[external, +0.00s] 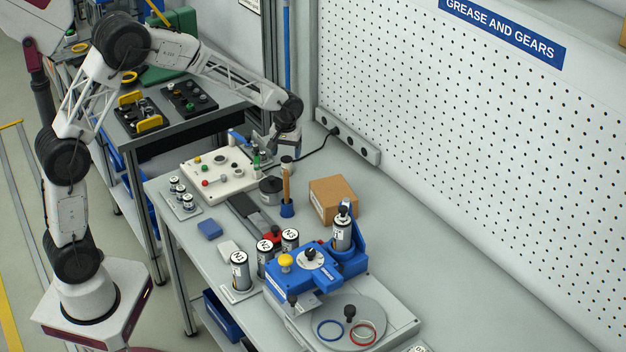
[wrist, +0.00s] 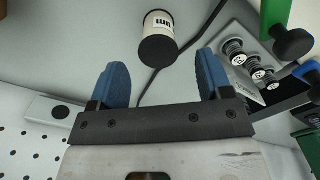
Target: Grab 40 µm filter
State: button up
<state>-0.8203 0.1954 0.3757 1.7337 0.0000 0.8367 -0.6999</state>
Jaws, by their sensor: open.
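A short cylinder with a dark end and a white label (wrist: 161,23) lies just beyond my fingertips in the wrist view. Only the letters "µm" show on its label; any number is hidden.
A light control panel (external: 218,184) is left of my gripper, and a cardboard box (external: 333,200) is to the right. A brush in a blue cup (external: 287,208) is close by.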

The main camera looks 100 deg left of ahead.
aim_at(287, 158)
jog(key=shift+f, duration=2.6)
jog(key=c, duration=1)
jog(key=shift+r, duration=0.1)
jog(key=shift+r, duration=4.95)
